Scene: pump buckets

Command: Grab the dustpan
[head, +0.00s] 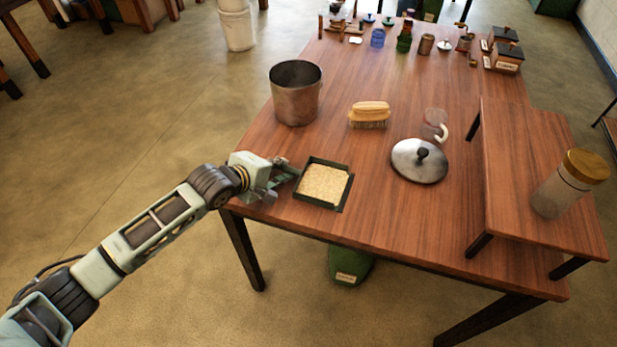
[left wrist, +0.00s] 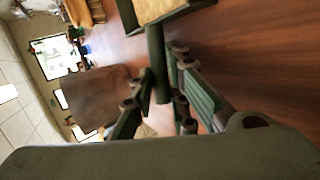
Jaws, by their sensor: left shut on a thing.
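The dustpan (head: 318,203) is a dark green, square, shallow pan filled with tan grainy material. It sits at the left front edge of the wooden table in the head view. Its dark green handle (left wrist: 157,62) runs down between the fingers in the left wrist view, with the pan at the top. My left gripper (head: 284,172) reaches in from the left and is shut on the handle. Its fingers (left wrist: 163,88) lie on both sides of the handle in the left wrist view. My right gripper is not in view.
A metal pot (head: 296,95) stands behind the dustpan. A brush (head: 369,113), a clear cup (head: 434,122) and a metal lid (head: 418,160) lie to its right. A raised wooden shelf (head: 525,165) holds a gold-lidded jar (head: 563,188). Several small items stand at the back.

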